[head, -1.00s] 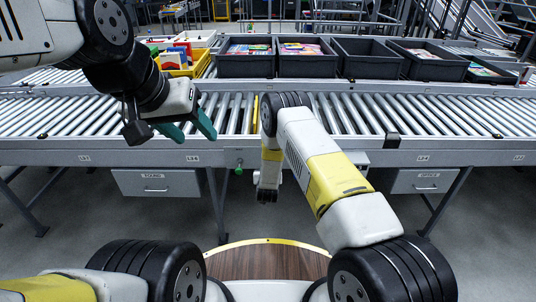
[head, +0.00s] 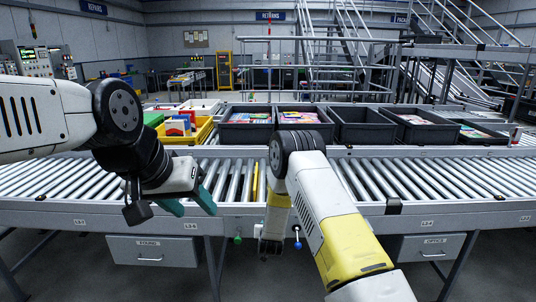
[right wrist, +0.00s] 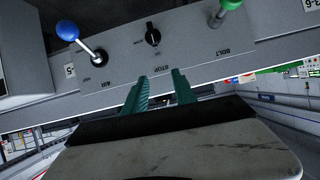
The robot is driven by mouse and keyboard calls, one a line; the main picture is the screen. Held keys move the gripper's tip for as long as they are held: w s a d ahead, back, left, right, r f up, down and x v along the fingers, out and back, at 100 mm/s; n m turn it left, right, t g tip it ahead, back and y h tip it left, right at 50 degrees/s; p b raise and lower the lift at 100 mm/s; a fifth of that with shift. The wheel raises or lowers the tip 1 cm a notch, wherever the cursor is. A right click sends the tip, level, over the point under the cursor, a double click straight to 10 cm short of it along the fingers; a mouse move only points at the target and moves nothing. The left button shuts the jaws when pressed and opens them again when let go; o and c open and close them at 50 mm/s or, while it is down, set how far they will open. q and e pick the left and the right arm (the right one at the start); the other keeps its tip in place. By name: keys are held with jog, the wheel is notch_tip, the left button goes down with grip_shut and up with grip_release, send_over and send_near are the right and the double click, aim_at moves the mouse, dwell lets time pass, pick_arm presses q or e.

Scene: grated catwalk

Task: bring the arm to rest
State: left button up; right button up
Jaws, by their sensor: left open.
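My left gripper (head: 193,205) is in the head view at the conveyor's front edge, left of centre. Its two teal fingers are apart with nothing between them. My right arm reaches forward with its hand pointing down, and the right gripper (head: 270,247) hangs before the conveyor's front; its fingers are hard to make out there. In the right wrist view the right gripper (right wrist: 160,88) shows two teal fingers apart, with a gap and nothing held. They point at a grey control panel (right wrist: 190,55); whether they touch it I cannot tell.
The panel carries a blue-knobbed lever (right wrist: 68,30), a black knob (right wrist: 152,35) and a green-knobbed lever (right wrist: 230,4). The roller conveyor (head: 440,178) spans the front. Dark bins (head: 362,128) and a yellow bin (head: 203,131) stand behind it. Drawers (head: 152,251) hang below.

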jog(key=s+d+r+g+y, duration=0.15)
jog(key=s+r, duration=0.25)
jog(key=r, duration=0.6)
jog(key=s+d+r+g, duration=0.1)
jog(key=s+d+r, duration=0.2)
jog(key=r, duration=0.7)
jog(key=s+d+r+g+y, duration=0.15)
jog(key=s+r, duration=0.25)
jog(key=r, duration=0.6)
jog(key=s+d+r+g, duration=0.1)
jog(key=s+d+r, duration=0.3)
jog(key=s, duration=1.1)
jog(key=s+d+r+g+h, duration=0.1)
jog(key=s+d+r, duration=0.3)
jog(key=s, duration=1.1)
jog(key=shift+s+r+n+g, duration=0.2)
jog(key=shift+s+n+g, duration=0.1)
jog(key=shift+s+n, duration=0.1)
